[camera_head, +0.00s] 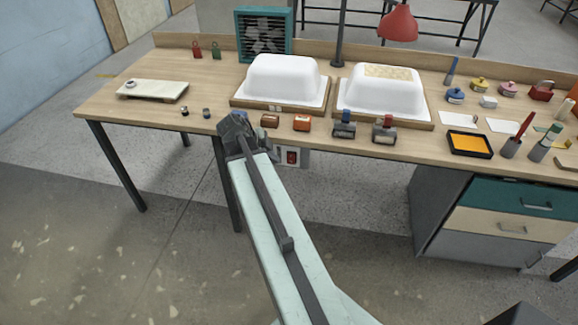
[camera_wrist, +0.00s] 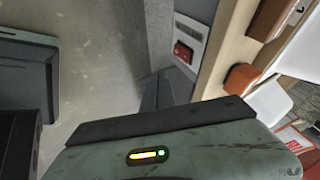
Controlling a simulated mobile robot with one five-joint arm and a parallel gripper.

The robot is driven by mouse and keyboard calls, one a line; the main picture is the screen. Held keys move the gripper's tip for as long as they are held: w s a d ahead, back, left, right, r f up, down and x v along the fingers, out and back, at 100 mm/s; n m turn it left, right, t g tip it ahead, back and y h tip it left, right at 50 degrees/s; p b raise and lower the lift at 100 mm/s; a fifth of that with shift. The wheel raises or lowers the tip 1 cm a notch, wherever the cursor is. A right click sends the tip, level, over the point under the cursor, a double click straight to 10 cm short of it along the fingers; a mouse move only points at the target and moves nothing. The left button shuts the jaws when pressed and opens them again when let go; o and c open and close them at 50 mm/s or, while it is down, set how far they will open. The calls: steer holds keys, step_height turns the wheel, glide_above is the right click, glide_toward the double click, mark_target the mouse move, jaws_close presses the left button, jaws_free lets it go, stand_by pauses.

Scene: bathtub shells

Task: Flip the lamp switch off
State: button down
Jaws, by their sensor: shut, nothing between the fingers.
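The lamp switch (camera_head: 291,157) is a red rocker on a pale plate fixed to the front of the workbench, just below the top's edge. In the wrist view the red rocker (camera_wrist: 184,53) is close, beyond the fingertips and a little to their right. My gripper (camera_wrist: 166,88) is shut and empty, apart from the switch. In the head view the dark end of my arm is at the bench's front edge, left of the switch, and the fingers are hidden there. The red lamp (camera_head: 398,23) hangs over the bench; I cannot tell whether it is lit. The rocker's position is unclear.
Two white tub shells (camera_head: 283,78) (camera_head: 381,90) stand on wooden bases on the workbench (camera_head: 210,82). Small orange blocks (camera_head: 302,122) and dark clamps (camera_head: 344,124) line the front edge. A drawer cabinet (camera_head: 495,220) is under the right side. Floor in front is clear.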

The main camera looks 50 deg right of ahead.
mark_target(288, 161)
steer(key=shift+w+d+f+b, duration=0.25)
steer(key=shift+d+f+b, duration=1.2)
steer(key=shift+d, duration=0.05)
steer(key=shift+w+d+f+b, duration=0.25)
steer(key=shift+d+f+b, duration=1.15)
steer(key=shift+d+f, duration=0.1)
steer(key=shift+w+d+f+b, duration=0.25)
steer(key=shift+d+f+b, duration=1.15)
steer(key=shift+d+b, duration=0.1)
